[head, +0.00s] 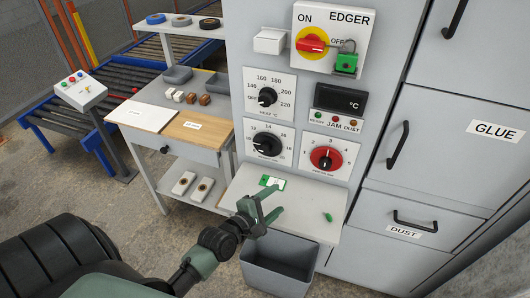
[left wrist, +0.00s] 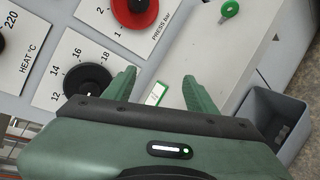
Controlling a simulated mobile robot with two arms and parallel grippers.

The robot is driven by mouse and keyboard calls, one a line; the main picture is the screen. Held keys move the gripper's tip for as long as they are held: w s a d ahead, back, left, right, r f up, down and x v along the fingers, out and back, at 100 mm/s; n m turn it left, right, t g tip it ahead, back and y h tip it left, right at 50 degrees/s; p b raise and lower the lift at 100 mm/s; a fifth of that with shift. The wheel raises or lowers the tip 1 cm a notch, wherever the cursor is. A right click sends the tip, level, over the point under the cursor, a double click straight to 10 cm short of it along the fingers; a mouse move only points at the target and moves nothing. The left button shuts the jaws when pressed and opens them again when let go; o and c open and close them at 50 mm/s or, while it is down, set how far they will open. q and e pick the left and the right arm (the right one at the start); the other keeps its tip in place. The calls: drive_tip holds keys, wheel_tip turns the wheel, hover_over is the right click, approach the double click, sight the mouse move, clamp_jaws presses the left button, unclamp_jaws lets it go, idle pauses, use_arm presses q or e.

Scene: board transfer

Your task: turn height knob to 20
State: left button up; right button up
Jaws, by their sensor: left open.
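The height knob (head: 267,144) is a black round knob on a white dial plate on the grey machine front, below the heat knob. Its caption is too small to read for sure. Its mark seems to point left, toward the low numbers. In the left wrist view the black knob (left wrist: 88,82) shows on a dial reading 12, 14, 16 and 18, partly hidden by my left finger and gripper body. My left gripper (head: 262,203) is open and empty, below the dial and in front of the shelf, apart from the knob. My right gripper is not in view.
Beside it are the red press knob (head: 326,158), the black heat knob (head: 267,97) and the red edger switch (head: 312,45). A pale ledge (head: 300,213) holds a green-white tag (head: 272,182) and a green piece (head: 328,217). A grey bin (head: 278,262) stands below.

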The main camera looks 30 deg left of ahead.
sight(264, 151)
use_arm(q)
drive_tip(key=w+a+r+n+t+y, duration=0.2)
drive_tip(key=a+n, duration=0.3)
drive_tip(key=n, duration=0.1)
drive_tip(key=w+a+r+n+t+y, duration=0.2)
drive_tip(key=a+n+y, duration=0.1)
drive_tip(key=a+n, duration=0.25)
drive_tip(key=w, duration=0.2)
drive_tip(key=w+p, duration=0.1)
drive_tip(key=w, duration=0.1)
drive_tip(key=w+a, duration=0.1)
drive_tip(key=w, duration=0.2)
drive_tip(key=shift+w+r+p, duration=0.1)
drive_tip(key=shift+p, duration=0.2)
clamp_jaws()
